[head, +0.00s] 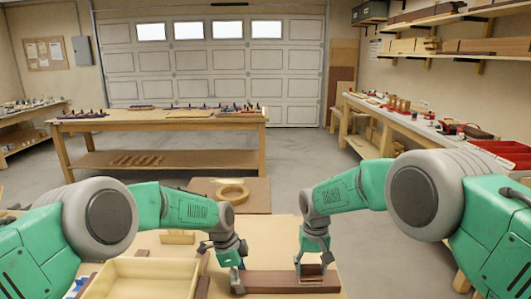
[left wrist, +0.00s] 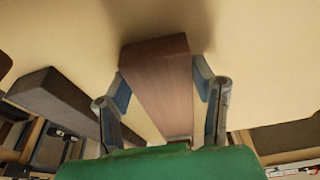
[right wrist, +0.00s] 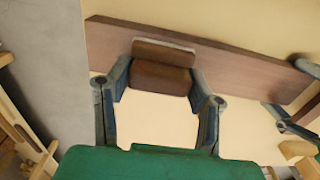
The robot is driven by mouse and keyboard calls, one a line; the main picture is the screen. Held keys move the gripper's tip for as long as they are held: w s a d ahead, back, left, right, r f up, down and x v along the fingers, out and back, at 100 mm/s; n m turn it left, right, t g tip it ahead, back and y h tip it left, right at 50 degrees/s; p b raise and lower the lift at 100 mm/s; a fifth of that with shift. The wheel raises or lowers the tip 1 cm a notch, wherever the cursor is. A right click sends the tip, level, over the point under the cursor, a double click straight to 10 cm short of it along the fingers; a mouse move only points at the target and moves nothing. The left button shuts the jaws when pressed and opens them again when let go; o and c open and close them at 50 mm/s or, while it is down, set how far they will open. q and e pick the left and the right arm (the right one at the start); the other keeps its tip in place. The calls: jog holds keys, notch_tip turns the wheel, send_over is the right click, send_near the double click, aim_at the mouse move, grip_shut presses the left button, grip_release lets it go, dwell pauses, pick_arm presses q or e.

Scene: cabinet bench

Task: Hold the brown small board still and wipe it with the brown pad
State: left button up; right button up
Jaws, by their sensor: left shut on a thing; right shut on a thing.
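The brown small board (head: 275,282) lies on the pale bench top near the front edge of the head view. My left gripper (head: 238,278) is shut on the board's left end; its fingers stand on either side of the board (left wrist: 158,75) in the left wrist view. My right gripper (head: 314,268) is shut on the brown pad (right wrist: 160,76), toward the board's right part. In the right wrist view the pad overlaps the near edge of the board (right wrist: 235,66). Whether pad and board touch is not clear.
A shallow wooden tray (head: 150,266) stands left of the board, with a dark brown bar (left wrist: 50,98) between it and my left gripper. A wooden ring (head: 232,193) lies behind on a brown panel. Bare bench top shows behind the board.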

aim_at(290, 278)
jog(key=shift+a+f, duration=0.1)
jog(key=shift+a, duration=2.7)
jog(key=shift+d, duration=3.05)
jog(key=shift+d, duration=2.8)
pick_arm(q)
jog(key=o, duration=1.1)
pick_arm(e)
notch_tip(290, 278, up, 11)
pick_arm(q)
jog(key=shift+o, duration=0.2)
